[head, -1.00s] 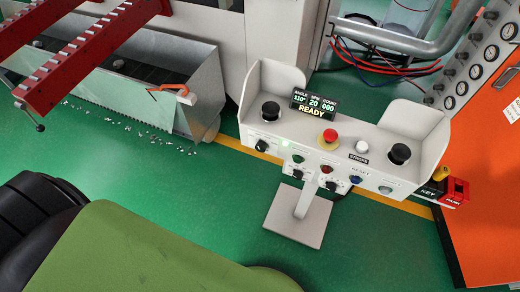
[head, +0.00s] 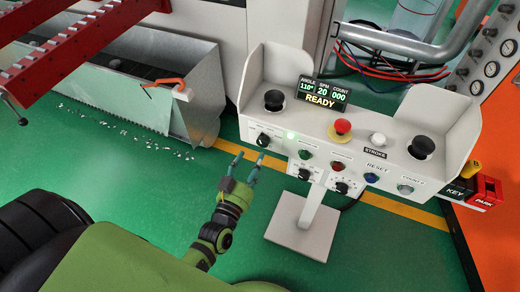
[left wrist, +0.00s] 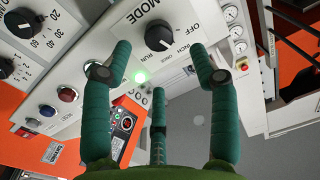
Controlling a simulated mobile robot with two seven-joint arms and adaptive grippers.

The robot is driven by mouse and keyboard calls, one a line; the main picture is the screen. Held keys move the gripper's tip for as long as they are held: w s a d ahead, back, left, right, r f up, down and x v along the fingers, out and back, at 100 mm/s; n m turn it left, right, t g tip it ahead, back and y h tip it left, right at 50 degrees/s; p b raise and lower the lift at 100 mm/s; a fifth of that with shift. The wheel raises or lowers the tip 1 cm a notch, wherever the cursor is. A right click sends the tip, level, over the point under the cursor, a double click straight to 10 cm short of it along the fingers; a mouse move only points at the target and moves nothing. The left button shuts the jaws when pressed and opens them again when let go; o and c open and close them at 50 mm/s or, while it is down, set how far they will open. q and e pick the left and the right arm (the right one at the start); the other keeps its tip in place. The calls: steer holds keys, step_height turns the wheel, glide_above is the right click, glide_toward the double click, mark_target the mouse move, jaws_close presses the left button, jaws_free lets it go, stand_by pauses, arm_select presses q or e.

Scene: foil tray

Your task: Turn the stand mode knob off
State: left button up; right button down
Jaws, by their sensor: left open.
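The stand mode knob (head: 263,140) is black and sits at the left end of the control stand's (head: 340,135) front panel. My left gripper (head: 248,158) has green fingers, spread and empty, just below and in front of the knob. In the left wrist view the gripper (left wrist: 160,62) has its fingertips around and below the knob, apparently not touching. My right gripper is not in view.
A lit green lamp (head: 291,135) is right of the knob. Other buttons and knobs crowd the panel, with a red emergency button (head: 342,127) on top. The display (head: 320,95) reads READY. A metal chip bin (head: 190,105) stands left; green floor is open before the stand.

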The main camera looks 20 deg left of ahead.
mark_target(262, 144)
arm_select(q)
steer(key=w, duration=0.6)
steer(key=shift+w+f, duration=0.1)
steer(key=shift+c, duration=0.4)
steer(key=c, duration=1.1)
